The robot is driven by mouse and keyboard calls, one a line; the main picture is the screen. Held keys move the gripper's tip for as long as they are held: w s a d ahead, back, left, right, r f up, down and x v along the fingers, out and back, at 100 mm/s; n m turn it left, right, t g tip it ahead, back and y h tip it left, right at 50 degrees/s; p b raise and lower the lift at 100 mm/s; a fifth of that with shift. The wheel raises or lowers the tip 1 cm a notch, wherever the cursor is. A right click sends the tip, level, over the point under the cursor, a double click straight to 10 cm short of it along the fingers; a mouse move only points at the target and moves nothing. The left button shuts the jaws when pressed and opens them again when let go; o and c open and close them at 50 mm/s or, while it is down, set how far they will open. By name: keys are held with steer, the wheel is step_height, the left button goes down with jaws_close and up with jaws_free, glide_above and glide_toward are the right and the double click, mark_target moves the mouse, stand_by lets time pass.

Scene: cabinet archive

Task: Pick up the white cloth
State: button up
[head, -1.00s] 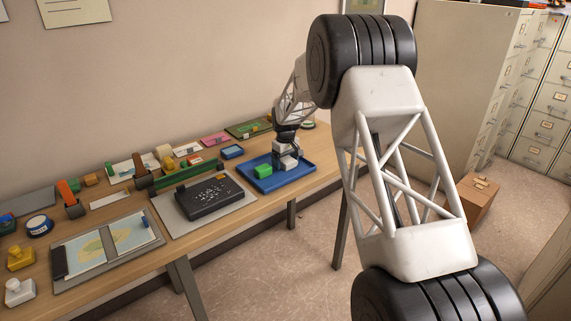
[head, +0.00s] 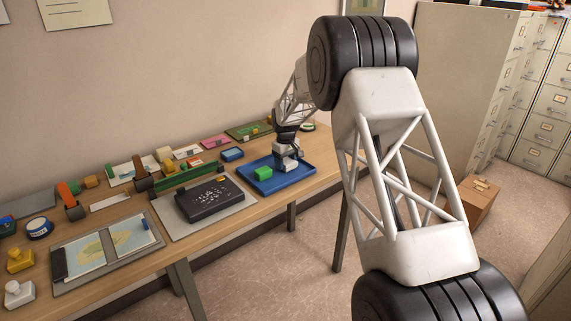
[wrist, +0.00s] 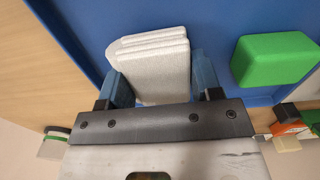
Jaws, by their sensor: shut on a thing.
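The white cloth (wrist: 150,62) is a folded, layered block in the wrist view. It lies between the two blue fingertips of my gripper (wrist: 158,82), which is shut on it. In the head view my gripper (head: 287,163) is low over the blue tray (head: 290,184), and the cloth is mostly hidden there. The tray's blue floor also shows behind the cloth in the wrist view (wrist: 210,20). I cannot tell whether the cloth still touches the tray.
A green block (head: 262,173) sits in the tray left of my gripper; it also shows in the wrist view (wrist: 275,58). A black device (head: 210,200) lies on a grey mat left of the tray. Stationery crowds the table's back edge. A cardboard box (head: 478,203) stands on the floor.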

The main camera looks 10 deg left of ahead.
mark_target(286, 160)
step_height(286, 160, up, 3)
steer(key=s+d, duration=0.2)
steer(key=s, duration=0.5)
steer(key=s+d+r, duration=0.1)
steer(key=s+d, duration=0.1)
steer(key=s, duration=0.6)
steer(key=shift+d+r, duration=0.2)
steer(key=shift+d, duration=0.15)
steer(key=shift+s, duration=0.1)
steer(key=o, duration=0.3)
steer(key=shift+c, duration=1.1)
steer(key=shift+a, duration=0.25)
steer(key=s+a+r, duration=0.2)
steer(key=s+a, duration=0.2)
steer(key=a, duration=0.6)
steer(key=s+a+r, duration=0.2)
steer(key=s+a, duration=0.2)
steer(key=a, duration=0.6)
steer(key=s+a+r, duration=0.2)
steer(key=s+a, duration=0.3)
steer(key=a, duration=0.5)
steer(key=shift+r, duration=0.15)
